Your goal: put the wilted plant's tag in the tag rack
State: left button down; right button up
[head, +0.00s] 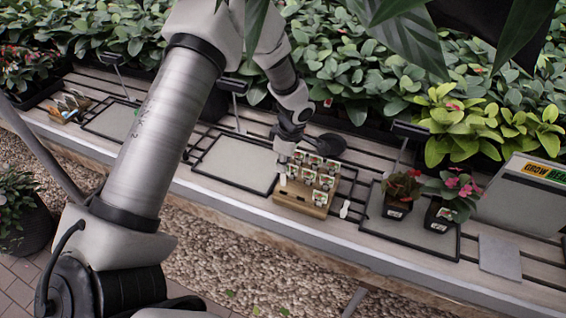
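A wooden tag rack (300,205) stands on the slatted bench, with several small picture tags upright in it. My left gripper (284,162) points down at the rack's left end. A small pale piece shows just under its fingertips; I cannot tell whether it is held or stands in the rack. The fingers are too small to read as open or shut. A white tag (345,208) lies just right of the rack. Two potted plants stand on a tray to the right: one with reddish leaves (401,188), one with pink flowers (455,192). I cannot tell for certain which is wilted. My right gripper is out of view.
An empty grey tray (235,163) lies left of the rack, another (112,122) farther left. A small wooden holder (68,104) stands at the far left. A grey slab (499,256) and a sign (535,180) are at right. Dense foliage lines the back.

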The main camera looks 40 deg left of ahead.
aim_at(282, 185)
pick_arm(q)
jog(key=shift+f+b, duration=1.45)
jog(key=shift+f, duration=0.5)
jog(key=shift+f+b, duration=1.4)
jog(key=shift+f, duration=0.4)
jog(key=c, duration=1.2)
grip_release()
jog(key=shift+c, duration=0.2)
